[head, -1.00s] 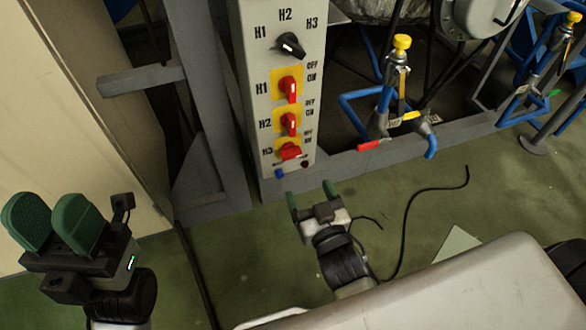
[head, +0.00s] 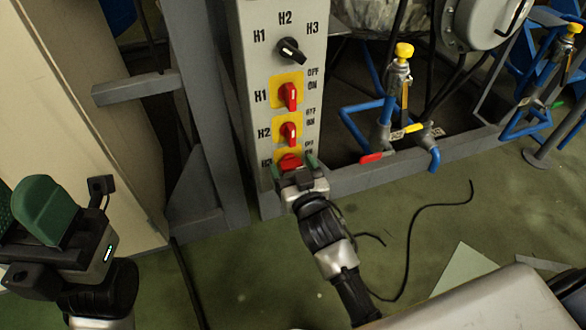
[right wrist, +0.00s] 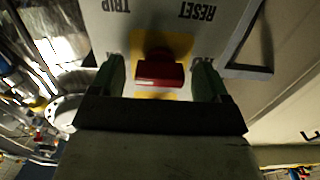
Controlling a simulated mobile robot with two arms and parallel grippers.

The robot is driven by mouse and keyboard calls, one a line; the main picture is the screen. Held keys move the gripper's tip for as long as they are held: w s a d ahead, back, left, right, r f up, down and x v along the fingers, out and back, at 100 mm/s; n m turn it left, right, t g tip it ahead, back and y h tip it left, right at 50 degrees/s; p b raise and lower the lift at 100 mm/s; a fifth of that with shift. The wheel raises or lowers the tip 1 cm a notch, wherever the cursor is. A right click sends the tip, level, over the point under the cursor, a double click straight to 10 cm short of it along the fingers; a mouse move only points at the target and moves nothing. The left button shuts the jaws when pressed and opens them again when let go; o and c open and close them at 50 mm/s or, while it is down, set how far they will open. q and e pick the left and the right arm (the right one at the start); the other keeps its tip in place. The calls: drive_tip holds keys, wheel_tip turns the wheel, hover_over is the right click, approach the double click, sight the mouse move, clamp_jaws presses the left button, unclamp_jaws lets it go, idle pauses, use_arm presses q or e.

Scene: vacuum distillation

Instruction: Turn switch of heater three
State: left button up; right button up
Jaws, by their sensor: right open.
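The red H3 switch (head: 289,161) sits on a yellow plate low on the grey control panel (head: 246,100). My right gripper (head: 293,167) is open just in front of it and partly hides the H3 label and plate. In the right wrist view the red switch handle (right wrist: 160,73) lies crosswise between the two green fingers (right wrist: 160,80), with a gap on each side; contact does not show. My left gripper (head: 15,212) is at the far left, away from the panel and partly cut off; its finger gap is unclear.
The red H1 switch (head: 290,96) and H2 switch (head: 289,132) are above, both with upright handles. A black selector knob (head: 291,49) tops the panel. Blue pipework with a yellow-capped valve (head: 403,52) stands to the right. A black cable (head: 409,240) lies on the green floor.

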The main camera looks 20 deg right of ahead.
drive_tip(key=c, duration=0.9)
drive_tip(key=shift+c, duration=0.2)
